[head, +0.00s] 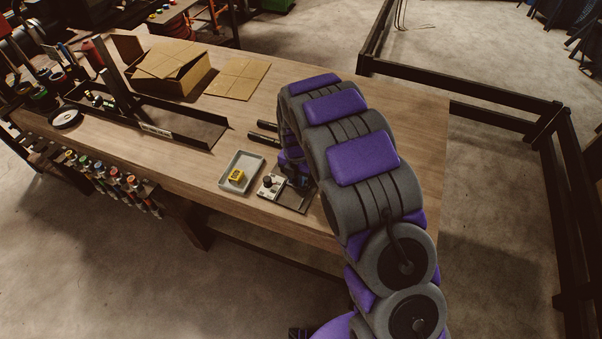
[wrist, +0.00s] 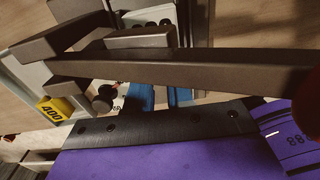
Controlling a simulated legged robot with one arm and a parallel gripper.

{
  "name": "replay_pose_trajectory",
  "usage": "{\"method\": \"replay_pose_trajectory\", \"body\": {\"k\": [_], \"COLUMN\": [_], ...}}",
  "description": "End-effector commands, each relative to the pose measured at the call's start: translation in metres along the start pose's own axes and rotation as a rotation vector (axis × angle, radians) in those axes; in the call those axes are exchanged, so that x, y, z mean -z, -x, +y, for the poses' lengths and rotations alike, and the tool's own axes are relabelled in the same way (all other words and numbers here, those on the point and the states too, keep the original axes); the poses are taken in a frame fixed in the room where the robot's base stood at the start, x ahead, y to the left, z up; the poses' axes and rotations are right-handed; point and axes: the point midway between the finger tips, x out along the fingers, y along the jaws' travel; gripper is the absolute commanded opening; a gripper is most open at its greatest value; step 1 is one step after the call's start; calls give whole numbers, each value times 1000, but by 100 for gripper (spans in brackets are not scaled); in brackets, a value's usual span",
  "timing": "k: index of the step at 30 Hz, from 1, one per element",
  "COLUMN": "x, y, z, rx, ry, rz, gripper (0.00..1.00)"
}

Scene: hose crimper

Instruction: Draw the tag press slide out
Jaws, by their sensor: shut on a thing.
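The tag press (head: 271,186) stands near the bench's front edge, on a dark base plate. It has a pale body and a black knob, and my arm hides its right side. In the wrist view the black knob (wrist: 103,99) and blue parts (wrist: 180,96) show below the fingers. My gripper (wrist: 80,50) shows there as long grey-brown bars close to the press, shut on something. The held part, which seems to be the press slide, is mostly hidden by the fingers. In the head view my arm covers the fingertips.
A long dark channel (head: 190,123) and a cardboard box (head: 182,84) stand farther left. The bench (head: 425,125) is clear right of my arm.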

Motion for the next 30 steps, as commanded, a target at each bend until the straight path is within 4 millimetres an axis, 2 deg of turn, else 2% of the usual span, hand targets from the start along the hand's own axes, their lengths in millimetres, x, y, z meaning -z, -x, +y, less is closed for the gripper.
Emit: {"method": "replay_pose_trajectory", "body": {"k": [30], "x": [23], "y": [2], "z": [2], "rx": [-4], "ry": [1], "rz": [-3], "gripper": [0]}}
